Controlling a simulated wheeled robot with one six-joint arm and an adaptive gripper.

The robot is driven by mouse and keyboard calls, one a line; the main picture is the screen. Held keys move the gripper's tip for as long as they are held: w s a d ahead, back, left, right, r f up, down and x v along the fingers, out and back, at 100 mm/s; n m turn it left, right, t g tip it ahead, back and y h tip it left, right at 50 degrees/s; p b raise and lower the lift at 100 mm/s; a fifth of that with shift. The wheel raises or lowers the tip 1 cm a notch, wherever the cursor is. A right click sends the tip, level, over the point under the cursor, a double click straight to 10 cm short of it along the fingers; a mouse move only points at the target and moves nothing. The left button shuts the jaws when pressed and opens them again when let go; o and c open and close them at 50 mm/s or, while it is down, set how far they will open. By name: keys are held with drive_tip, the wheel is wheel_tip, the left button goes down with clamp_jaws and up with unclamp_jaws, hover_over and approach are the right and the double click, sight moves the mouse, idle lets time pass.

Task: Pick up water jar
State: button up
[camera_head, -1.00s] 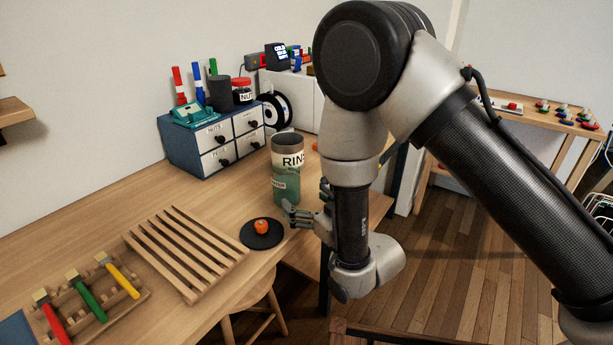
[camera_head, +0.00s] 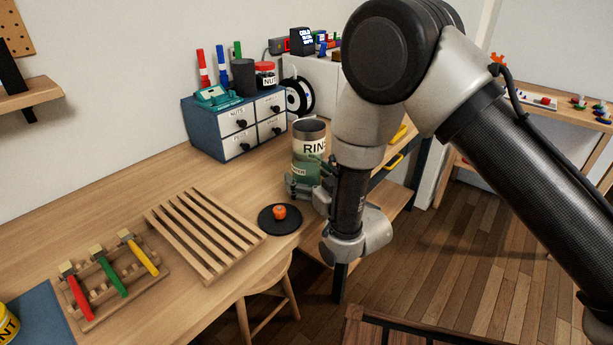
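The water jar (camera_head: 309,140) is a tall cylinder with a grey upper part, a "RIN…" label and a green lower part. It stands upright near the right end of the wooden table. My gripper (camera_head: 311,176) is low at the jar, reaching in from the right. One finger shows at the jar's lower left front and another at its right side, so the fingers straddle it. Whether they press on the jar cannot be told. My forearm and wrist hide part of the jar's right side.
A slatted wooden rack (camera_head: 205,235) and a brush holder (camera_head: 115,290) are to the left. A drawer box (camera_head: 235,125) and a spool (camera_head: 298,96) stand behind. The table's front edge is close.

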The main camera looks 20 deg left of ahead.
drive_tip(key=c, duration=1.2)
drive_tip(key=shift+r, duration=0.2)
